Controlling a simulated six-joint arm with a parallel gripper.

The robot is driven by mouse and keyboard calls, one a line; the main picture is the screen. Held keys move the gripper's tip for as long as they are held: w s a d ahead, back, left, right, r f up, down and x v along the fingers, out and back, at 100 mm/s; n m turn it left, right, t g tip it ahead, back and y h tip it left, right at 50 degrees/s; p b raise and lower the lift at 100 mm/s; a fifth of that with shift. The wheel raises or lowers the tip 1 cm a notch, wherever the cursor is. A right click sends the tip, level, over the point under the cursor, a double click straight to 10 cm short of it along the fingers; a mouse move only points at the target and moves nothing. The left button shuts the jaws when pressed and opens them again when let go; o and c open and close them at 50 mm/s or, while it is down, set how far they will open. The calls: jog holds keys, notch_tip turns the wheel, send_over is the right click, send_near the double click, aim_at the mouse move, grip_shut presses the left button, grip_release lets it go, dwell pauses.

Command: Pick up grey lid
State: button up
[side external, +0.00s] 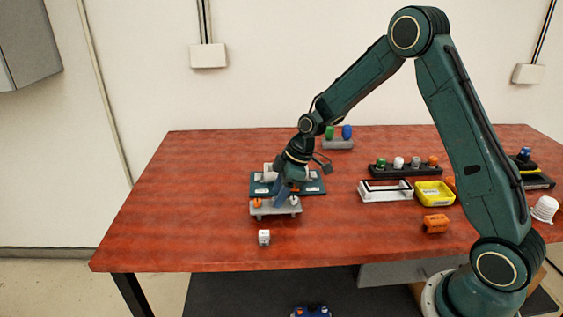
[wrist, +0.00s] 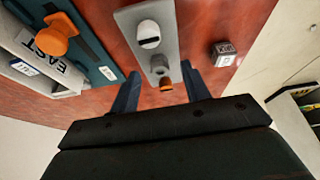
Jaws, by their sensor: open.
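A small grey lid (wrist: 158,63) sits on a light grey rack (wrist: 131,17), between a white lid (wrist: 148,33) and an orange lid (wrist: 167,84) in the wrist view. My gripper (wrist: 159,68) is open, its two dark blue fingers on either side of the rack and apart from each other, with the grey lid between the fingertips in the picture. I cannot tell whether they touch it. In the side view the gripper (side external: 279,198) is low over the rack (side external: 275,211) and hides the grey lid there.
A white die-like cube (side external: 264,238) stands in front of the rack. A dark teal board (side external: 313,188) with white parts lies just behind it. To the right are a white tray (side external: 386,196), a yellow bin (side external: 434,193) and an orange block (side external: 435,224). The table's left side is clear.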

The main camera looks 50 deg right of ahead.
jog(key=shift+x, duration=0.75)
grip_shut()
jog(key=shift+r, duration=0.15)
notch_tip(320, 180, up, 20)
dwell(0.7)
dwell(0.5)
